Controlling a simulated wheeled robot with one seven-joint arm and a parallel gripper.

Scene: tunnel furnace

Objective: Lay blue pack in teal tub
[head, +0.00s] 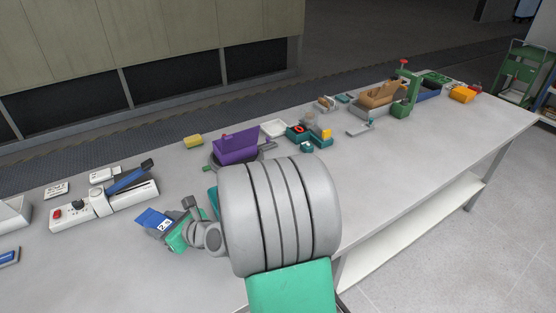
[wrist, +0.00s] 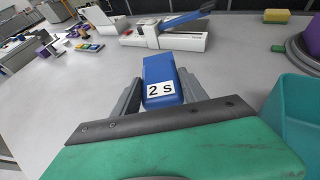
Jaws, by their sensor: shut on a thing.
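The blue pack (wrist: 159,72) with a white "2 S" label is between the two fingers of my gripper (wrist: 160,92) in the wrist view. My gripper is shut on it. In the head view the blue pack (head: 150,217) sticks out to the left of my gripper (head: 170,226), over the grey table. The teal tub (wrist: 296,112) is at the right edge of the wrist view, to the right of my gripper and partly cut off. In the head view only a sliver of the tub (head: 213,196) shows; my arm hides the rest.
A white sealing device (head: 98,202) with a blue lever stands left of my gripper. A purple bin (head: 236,148) on a round grey base stands behind the tub. A yellow sponge-like block (head: 193,141) lies at the back edge. Bare table (head: 90,265) lies at front left.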

